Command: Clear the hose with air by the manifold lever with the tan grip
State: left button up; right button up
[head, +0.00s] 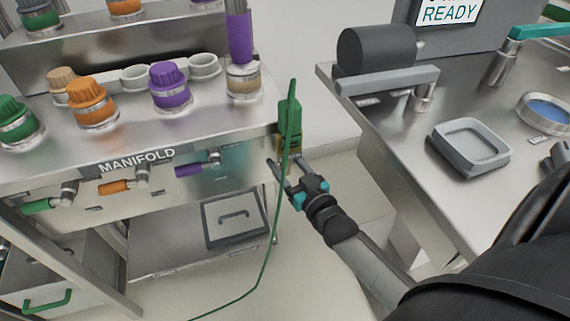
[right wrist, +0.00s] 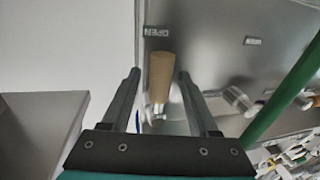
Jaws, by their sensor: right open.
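The manifold (head: 135,165) is a steel unit at the left of the head view, with a row of colour-gripped levers on its front. The lever with the tan grip (right wrist: 160,75) shows in the right wrist view below an OPEN label, between my two spread fingers. I cannot tell whether the fingers touch it. In the head view the green hose (head: 275,215) and its green holder-like fitting (head: 289,115) cover that corner. The hose also crosses the right side of the wrist view (right wrist: 285,92). My right gripper (head: 284,163) is open at the manifold's right end. My left gripper is not in view.
Green (head: 42,206), orange (head: 115,187) and purple (head: 190,169) levers sit left of the tan one. A steel bench (head: 395,155) with a grey tray (head: 470,147) stands at the right. A lower shelf holds a grey handled box (head: 235,225). Open floor lies between.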

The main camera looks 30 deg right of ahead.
jog(key=shift+w, duration=0.1)
jog(key=shift+c, duration=0.2)
grip_shut()
dwell(1.3)
